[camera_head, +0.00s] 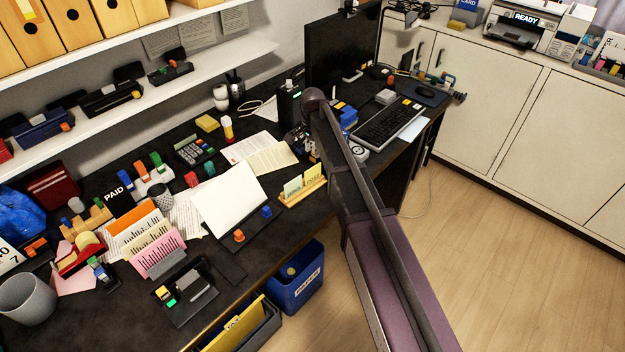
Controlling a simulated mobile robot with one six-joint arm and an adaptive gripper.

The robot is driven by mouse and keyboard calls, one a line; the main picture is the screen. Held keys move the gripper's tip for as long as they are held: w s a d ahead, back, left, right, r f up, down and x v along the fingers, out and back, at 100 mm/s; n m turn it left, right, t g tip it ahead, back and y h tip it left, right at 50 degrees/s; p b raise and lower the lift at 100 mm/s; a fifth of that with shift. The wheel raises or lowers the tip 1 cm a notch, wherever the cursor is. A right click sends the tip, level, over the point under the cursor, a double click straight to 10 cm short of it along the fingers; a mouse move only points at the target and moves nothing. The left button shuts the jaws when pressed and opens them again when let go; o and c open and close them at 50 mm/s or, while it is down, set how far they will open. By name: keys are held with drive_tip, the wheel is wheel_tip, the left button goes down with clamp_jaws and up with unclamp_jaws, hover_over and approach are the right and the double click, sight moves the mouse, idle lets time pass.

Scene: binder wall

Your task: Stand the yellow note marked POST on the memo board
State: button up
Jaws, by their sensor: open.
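A light wooden memo board (303,194) stands near the front edge of the dark desk. My gripper (310,150) hangs below the wrist, small and partly hidden by the arm, close above the right note. It is open, with nothing visibly held.
A white pad (229,200) and loose papers (271,160) lie left of the board. A keyboard (388,122) and monitor (341,45) are to the right. A blue bin (297,285) stands on the floor under the desk edge. Stationery crowds the desk's left.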

drive_tip(key=b, duration=0.4)
hover_over(313, 175)
drive_tip(key=shift+w+a+f, duration=0.1)
drive_tip(key=shift+w+f, duration=0.1)
drive_tip(key=shift+f, duration=0.9)
drive_tip(key=shift+w+f, duration=0.2)
drive_tip(key=shift+f, duration=0.9)
drive_tip(key=shift+f, duration=0.1)
drive_tip(key=f+b, duration=0.3)
drive_tip(key=shift+s, duration=0.3)
drive_tip(key=shift+f+b, duration=1)
clamp_jaws()
